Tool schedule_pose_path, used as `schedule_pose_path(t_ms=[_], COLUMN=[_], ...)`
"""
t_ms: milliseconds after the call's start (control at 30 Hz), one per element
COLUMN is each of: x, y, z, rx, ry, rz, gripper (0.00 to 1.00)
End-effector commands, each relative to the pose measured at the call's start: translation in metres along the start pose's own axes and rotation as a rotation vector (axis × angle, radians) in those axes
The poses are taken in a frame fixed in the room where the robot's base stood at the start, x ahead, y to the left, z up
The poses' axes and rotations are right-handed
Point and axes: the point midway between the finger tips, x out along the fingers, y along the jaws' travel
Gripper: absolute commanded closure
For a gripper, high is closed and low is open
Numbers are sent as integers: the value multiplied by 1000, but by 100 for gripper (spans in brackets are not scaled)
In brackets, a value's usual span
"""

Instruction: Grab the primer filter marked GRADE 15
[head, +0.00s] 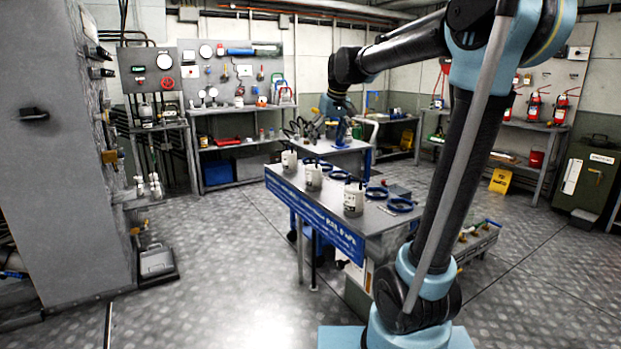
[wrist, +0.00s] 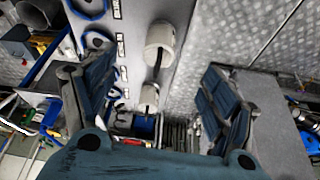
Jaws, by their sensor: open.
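Three white primer filters with dark stems stand in a row on the grey bench: a far one (head: 289,162), a middle one (head: 313,177) and a near one (head: 353,199). Their markings are too small to read, so I cannot tell which is GRADE 15. In the wrist view my gripper (wrist: 145,78) is open and empty. Two white filters show between its fingers, one higher (wrist: 160,38) and one lower (wrist: 149,96), both beyond the fingertips.
Several blue rings (head: 402,205) lie on the bench (head: 385,222), right of the filters. A blue lettered panel (head: 310,215) runs along the bench's front. A second table (head: 340,146) stands behind. The floor left of the bench is clear.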

Motion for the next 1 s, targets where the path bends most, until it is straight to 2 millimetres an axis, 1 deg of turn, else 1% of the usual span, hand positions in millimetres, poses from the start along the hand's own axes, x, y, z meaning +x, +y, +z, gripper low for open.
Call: schedule_pose_path(t_ms=[33, 100, 167, 267, 500, 800, 900, 1000], x=[1, 2, 4, 13, 54, 105, 116, 123], y=[-5, -10, -14, -18, -25, -27, -27, -27], z=[-10, -19, -24, -27, -29, -29, -29, -29], rx=[-12, -24, -31, -38, -45, -46, -46, -46], ry=[3, 7, 9, 10, 10, 10, 10, 10], rz=[-5, -9, -12, -14, -17, -18, -18, -17], gripper=[21, 21, 21, 21, 21, 21, 21, 21])
